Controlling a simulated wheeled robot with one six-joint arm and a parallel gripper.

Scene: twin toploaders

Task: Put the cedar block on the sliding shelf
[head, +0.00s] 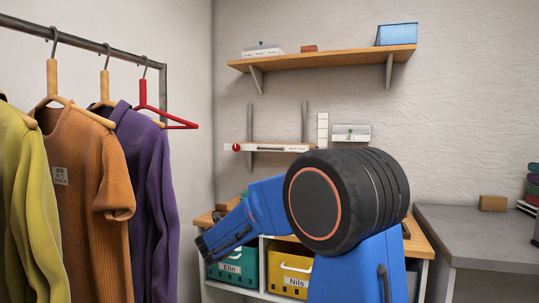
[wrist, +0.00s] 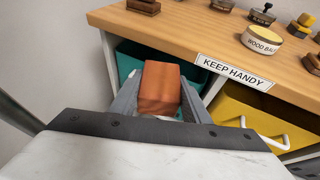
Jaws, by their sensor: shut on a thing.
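My gripper (wrist: 160,95) is shut on a reddish-brown wooden block (wrist: 160,88), which looks like the cedar block. In the wrist view the block sits between the two grey fingers, above the floor beside the wooden bench. A teal bin is behind it. In the head view my arm hides the fingers and the block. The sliding shelf seems to be the thin pale shelf (head: 280,148) with a red knob, on upright wall rails below the upper shelf. The frames do not show its depth, and its top looks mostly bare.
The upper shelf (head: 330,59) holds a blue bin (head: 397,34) and a small reddish block (head: 309,48). The bench (wrist: 185,25) carries small jars and a dark brush. Clothes (head: 100,180) hang at left.

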